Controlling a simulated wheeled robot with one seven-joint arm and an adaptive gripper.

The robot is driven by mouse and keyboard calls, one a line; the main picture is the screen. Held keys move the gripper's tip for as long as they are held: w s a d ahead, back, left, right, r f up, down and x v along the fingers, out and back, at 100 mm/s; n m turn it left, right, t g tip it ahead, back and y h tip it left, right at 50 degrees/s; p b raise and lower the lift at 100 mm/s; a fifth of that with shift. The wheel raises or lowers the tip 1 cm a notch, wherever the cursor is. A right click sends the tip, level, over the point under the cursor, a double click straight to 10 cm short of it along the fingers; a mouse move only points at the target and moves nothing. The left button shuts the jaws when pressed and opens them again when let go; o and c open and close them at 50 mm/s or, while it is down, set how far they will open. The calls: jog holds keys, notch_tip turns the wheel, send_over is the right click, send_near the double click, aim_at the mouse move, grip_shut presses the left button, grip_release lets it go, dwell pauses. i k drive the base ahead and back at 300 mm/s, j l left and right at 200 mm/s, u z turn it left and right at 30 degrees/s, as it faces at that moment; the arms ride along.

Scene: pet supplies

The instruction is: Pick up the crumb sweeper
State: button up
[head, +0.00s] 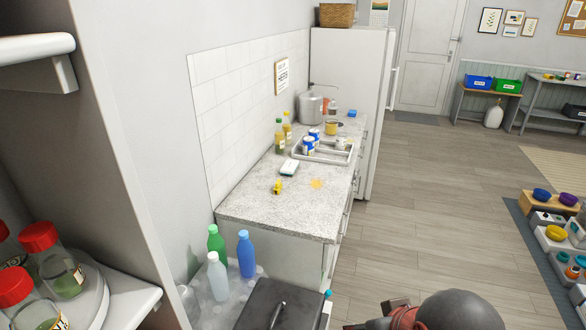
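A small white and teal block (289,167) lies on the speckled kitchen counter (255,205), near its left side; it looks like the crumb sweeper, but it is too small to be sure. A small yellow object (277,188) sits in front of it. A patch of yellow-orange crumbs (316,183) lies to its right. Dark parts of my arm show at the bottom edge, with what may be part of my gripper (394,310), far from the counter items. Its fingertips cannot be made out.
Behind the block stand bottles (280,137), blue-white cans in a tray (335,157) and a metal pot (310,107). Bottles (246,254) and a dark lidded box (283,305) are nearer. A shelf with red-capped jars (62,272) is at left. The floor (420,190) right of the counter is clear.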

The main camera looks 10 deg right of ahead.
aim_at(291, 167)
jog(key=i+l, duration=0.15)
jog(key=l, duration=0.2)
jog(key=i+l+u, duration=0.1)
jog(key=l, duration=0.25)
jog(key=i+l+u, duration=0.1)
jog(key=l, duration=0.25)
jog(key=i+l, duration=0.25)
jog(key=l, duration=0.15)
jog(key=i+l+u, duration=0.1)
jog(key=l, duration=0.3)
jog(key=i+l, duration=0.15)
jog(key=l, duration=0.2)
jog(key=i+l+u, duration=0.15)
jog(key=l, duration=0.25)
jog(key=i+l+u, duration=0.35)
jog(key=i+l, duration=0.65)
jog(key=i+j, duration=0.1)
jog(key=i, duration=0.3)
jog(key=i+j+u, duration=0.1)
jog(key=i, duration=0.25)
